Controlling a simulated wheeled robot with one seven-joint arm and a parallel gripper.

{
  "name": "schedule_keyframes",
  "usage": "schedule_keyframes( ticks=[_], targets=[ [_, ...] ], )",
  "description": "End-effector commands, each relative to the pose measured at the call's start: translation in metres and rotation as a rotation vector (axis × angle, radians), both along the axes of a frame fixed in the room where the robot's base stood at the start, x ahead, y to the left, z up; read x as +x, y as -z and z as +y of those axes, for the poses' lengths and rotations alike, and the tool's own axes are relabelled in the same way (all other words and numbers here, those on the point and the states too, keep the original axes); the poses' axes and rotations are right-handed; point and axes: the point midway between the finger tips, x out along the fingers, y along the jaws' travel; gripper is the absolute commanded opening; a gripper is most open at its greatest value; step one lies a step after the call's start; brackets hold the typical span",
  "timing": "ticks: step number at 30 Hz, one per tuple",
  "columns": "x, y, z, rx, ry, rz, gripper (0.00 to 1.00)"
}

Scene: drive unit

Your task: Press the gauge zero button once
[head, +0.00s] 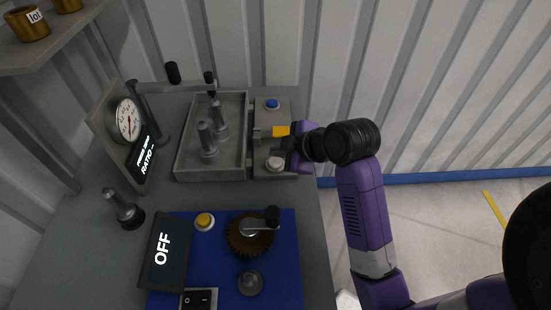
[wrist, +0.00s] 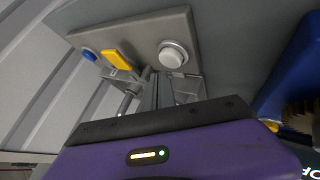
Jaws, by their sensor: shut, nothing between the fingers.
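A grey panel (head: 283,105) beside the tray carries a blue button (head: 272,104) at its far end and a white round button (head: 275,163) at its near end. Both also show in the wrist view, the blue one (wrist: 89,54) at the left and the white one (wrist: 172,55) right of centre. No label tells which is the zero button. A dial gauge (head: 127,119) stands at the left above a display (head: 145,156) reading "PRESS ZERO" and "RATIO --". My gripper (wrist: 155,92) is shut and empty by the panel, between the two buttons; contact is unclear.
A yellow tab (head: 281,131) sits on the panel between the buttons. The grey tray (head: 180,165) holds upright metal pegs. A blue mat (head: 285,275) bears a yellow button (head: 204,221), a cranked gear (head: 248,240) and a switch (head: 199,299). A screen (head: 163,250) reads OFF.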

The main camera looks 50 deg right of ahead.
Motion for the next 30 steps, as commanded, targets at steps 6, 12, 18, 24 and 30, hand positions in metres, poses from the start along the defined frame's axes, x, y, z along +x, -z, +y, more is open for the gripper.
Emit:
schedule_keyframes(
  ticks=[6,12,18,24,30],
  targets=[
    [-0.0001,0.0079,0.0000,0.001,0.001,0.001,0.00],
    [-0.0001,0.0077,-0.0001,0.000,0.000,0.000,0.00],
    [-0.0001,0.0082,0.0000,0.000,0.000,0.000,0.00],
    [0.0000,0.0103,0.0002,0.001,-0.001,0.001,0.00],
    [0.0001,0.0125,0.0003,0.001,-0.001,0.001,0.00]
  ],
)
